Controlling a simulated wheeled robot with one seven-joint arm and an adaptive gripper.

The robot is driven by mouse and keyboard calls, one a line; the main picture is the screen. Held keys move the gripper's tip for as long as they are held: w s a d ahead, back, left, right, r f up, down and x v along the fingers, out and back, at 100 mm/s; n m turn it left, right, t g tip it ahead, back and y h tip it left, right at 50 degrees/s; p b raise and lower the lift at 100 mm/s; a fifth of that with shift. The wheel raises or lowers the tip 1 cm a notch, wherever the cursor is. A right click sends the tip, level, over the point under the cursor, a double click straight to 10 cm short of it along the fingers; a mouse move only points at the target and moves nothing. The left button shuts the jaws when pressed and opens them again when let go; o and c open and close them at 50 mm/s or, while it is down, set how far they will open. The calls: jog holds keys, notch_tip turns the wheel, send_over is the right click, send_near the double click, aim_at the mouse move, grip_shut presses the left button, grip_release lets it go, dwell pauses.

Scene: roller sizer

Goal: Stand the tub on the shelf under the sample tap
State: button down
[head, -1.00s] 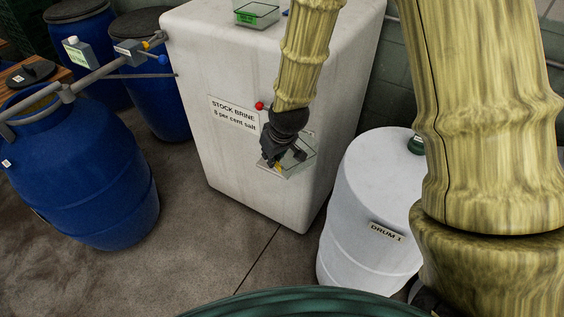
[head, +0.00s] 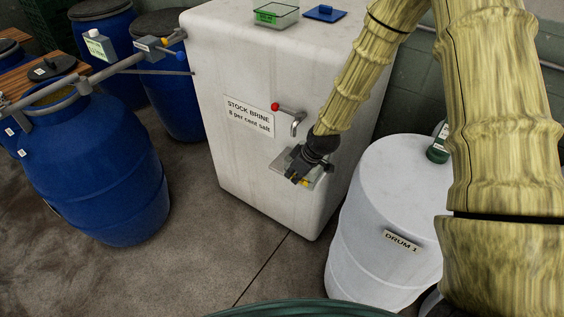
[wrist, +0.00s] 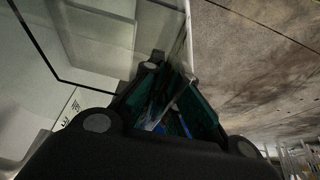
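The sample tap (head: 296,117), a bent metal spout with a red knob, is on the front of the white stock brine tank. A small grey shelf (head: 321,178) juts out below it, partly hidden by my gripper. My gripper (head: 297,172) is at the shelf, below the tap. In the wrist view its dark green finger pads (wrist: 176,98) lean towards each other with a narrow gap. I cannot tell whether they hold anything. A clear tub with a green label (head: 276,15) sits on top of the tank. Pale panels beyond the fingers in the wrist view are unclear.
The white tank (head: 215,60) stands close behind my gripper. A flat blue item (head: 325,13) lies on its top. The white drum labelled DRUM 1 (head: 385,200) stands to the right. Blue barrels (head: 100,170) and a grey pipe (head: 110,68) are left. Floor between is clear.

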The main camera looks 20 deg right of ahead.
jog(key=w, duration=0.3)
jog(key=w+a+p, duration=0.1)
jog(key=w, duration=0.2)
jog(key=w+f+p, duration=0.1)
jog(key=w, duration=0.3)
jog(key=shift+w+a, duration=0.1)
jog(key=shift+a, duration=0.1)
jog(key=shift+f+p, duration=0.55)
jog(key=shift+f, duration=1.15)
jog(key=shift+f, duration=0.15)
jog(key=c, duration=1.7)
grip_release()
jog(key=shift+o, duration=0.3)
